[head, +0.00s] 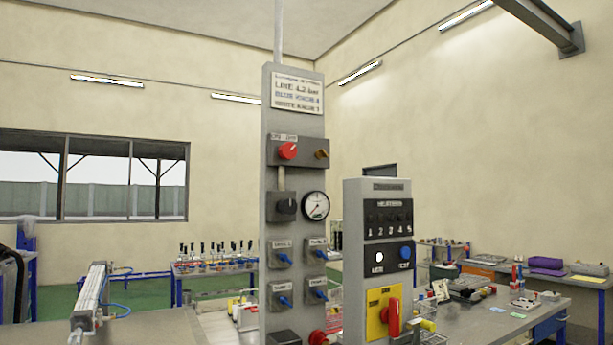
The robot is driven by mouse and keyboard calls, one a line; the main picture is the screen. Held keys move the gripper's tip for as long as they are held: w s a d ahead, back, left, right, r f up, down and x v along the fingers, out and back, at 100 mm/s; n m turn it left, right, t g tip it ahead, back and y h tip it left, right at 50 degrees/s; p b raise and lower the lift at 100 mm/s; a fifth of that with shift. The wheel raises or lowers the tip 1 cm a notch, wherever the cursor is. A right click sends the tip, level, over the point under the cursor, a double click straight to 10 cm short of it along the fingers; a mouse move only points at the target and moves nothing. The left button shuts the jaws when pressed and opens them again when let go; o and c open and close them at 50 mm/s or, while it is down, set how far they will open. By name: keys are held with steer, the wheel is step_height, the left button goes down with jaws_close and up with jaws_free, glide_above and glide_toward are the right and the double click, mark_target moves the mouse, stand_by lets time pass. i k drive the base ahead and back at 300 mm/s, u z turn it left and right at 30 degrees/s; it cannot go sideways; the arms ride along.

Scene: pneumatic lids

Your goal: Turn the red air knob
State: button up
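A red round knob (287,150) sits near the top of a tall grey panel (270,90), on a dark box under a white sign. A small label above the knob is too small to read. Beside it on the same box is a small brown-orange fitting (321,154). Lower on the panel are a black knob (285,207), a round gauge (316,205) and several blue-handled valves (284,258). Another red part (318,337) shows at the panel's foot, partly cut off by the frame edge. My gripper is not in view.
A shorter grey box (352,250) with buttons and a red handle (391,317) on a yellow plate stands right of the panel. A metal cylinder (90,296) lies at lower left. A bench (500,322) with small items is at right. Air before the red knob looks clear.

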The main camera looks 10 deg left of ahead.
mark_target(287, 151)
steer(key=z, duration=1.4)
steer(key=k, duration=0.7)
steer(key=u, duration=1.4)
